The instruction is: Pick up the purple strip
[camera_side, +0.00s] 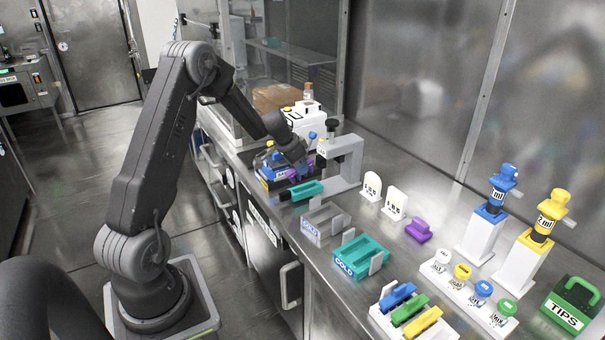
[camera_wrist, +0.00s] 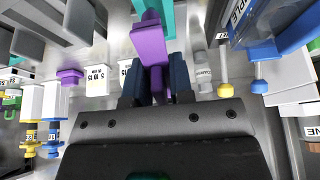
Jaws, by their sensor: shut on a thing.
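The purple strip (camera_wrist: 151,45) is in the middle of the wrist view, between the two dark fingers of my gripper (camera_wrist: 157,84). My gripper is shut on it. Its far end reaches up toward a teal piece (camera_wrist: 168,18); I cannot tell whether they touch. In the side view my gripper (camera_side: 298,164) is low over a dark rack with blue parts (camera_side: 272,172), beside a grey press-like stand (camera_side: 345,150). Only bits of purple show around the fingers there, so most of the strip is hidden.
A second purple block (camera_side: 418,229) lies on the counter. A teal strip (camera_side: 307,190), a grey holder (camera_side: 325,221) and a teal COLD block (camera_side: 361,257) stand nearby. Blue (camera_side: 490,209) and yellow (camera_side: 540,235) dispensers stand to the right. A white machine (camera_side: 303,122) is behind.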

